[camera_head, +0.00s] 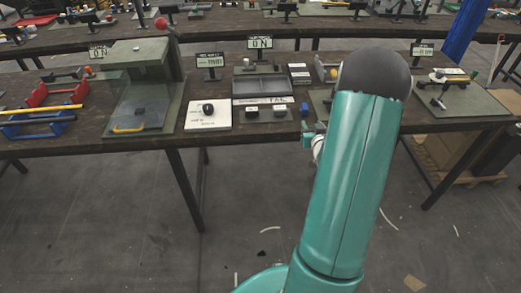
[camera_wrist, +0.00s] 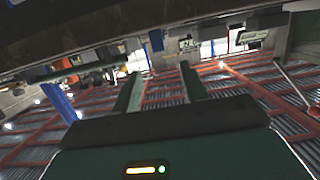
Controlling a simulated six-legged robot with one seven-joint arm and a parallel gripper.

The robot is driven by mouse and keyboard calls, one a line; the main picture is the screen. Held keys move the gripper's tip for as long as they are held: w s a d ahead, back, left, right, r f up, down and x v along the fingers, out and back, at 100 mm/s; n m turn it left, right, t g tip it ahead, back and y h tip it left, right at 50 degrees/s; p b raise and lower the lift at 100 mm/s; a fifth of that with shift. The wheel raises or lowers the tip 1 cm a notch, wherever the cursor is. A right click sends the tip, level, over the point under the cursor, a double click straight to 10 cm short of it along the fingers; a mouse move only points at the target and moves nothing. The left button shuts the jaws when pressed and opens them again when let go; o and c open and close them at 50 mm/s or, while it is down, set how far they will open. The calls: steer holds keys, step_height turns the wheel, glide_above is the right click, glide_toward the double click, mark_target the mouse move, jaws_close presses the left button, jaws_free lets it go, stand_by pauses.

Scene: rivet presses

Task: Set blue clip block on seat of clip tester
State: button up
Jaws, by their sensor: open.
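A small blue block (camera_head: 304,112), likely the blue clip block, sits near the table's front edge, just left of my arm in the head view. A small blue shape (camera_wrist: 156,40) in the wrist view, beyond my fingers, may be the same block. My gripper (camera_wrist: 160,70) is open, with its two fingers apart and nothing between them. In the head view my arm hides most of the gripper and part of the station behind it. A fixture on a green base plate (camera_head: 455,102) stands right of my arm; I cannot tell whether it is the clip tester.
A grey tray station (camera_head: 259,87) with a FAIL label stands left of the block. A white board (camera_head: 208,116) and a green press (camera_head: 138,75) are further left, then red and blue racks (camera_head: 40,107). A second table (camera_head: 230,27) runs behind. Floor in front is mostly open.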

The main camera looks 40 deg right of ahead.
steer(key=w+a+r+n+g+y, duration=0.1)
steer(key=a+r+g+y, duration=0.1)
steer(key=a+r, duration=0.7)
steer(key=w+a+r+n+g+y, duration=0.15)
steer(key=a+r, duration=0.45)
steer(key=a, duration=0.6)
steer(key=s+a+r+n+g+y, duration=0.1)
steer(key=s+a+r, duration=0.1)
steer(key=s+a, duration=0.2)
steer(key=s+a+r+n+g+y, duration=0.1)
steer(key=s+a+r, duration=0.2)
steer(key=a, duration=0.6)
steer(key=shift+s+a, duration=0.25)
steer(key=shift+s, duration=0.65)
steer(key=shift+o, duration=0.5)
steer(key=s+a+r+n+g+y, duration=0.1)
steer(key=s+a+g+y, duration=0.1)
steer(key=s+a, duration=0.5)
steer(key=s, duration=0.2)
steer(key=shift+s+a+r, duration=0.2)
steer(key=shift+s+a, duration=0.1)
steer(key=shift+s, duration=0.1)
steer(key=o, duration=0.4)
steer(key=shift+s+a+n+g, duration=0.15)
steer(key=shift+s+n+g, duration=0.1)
steer(key=shift+s, duration=0.1)
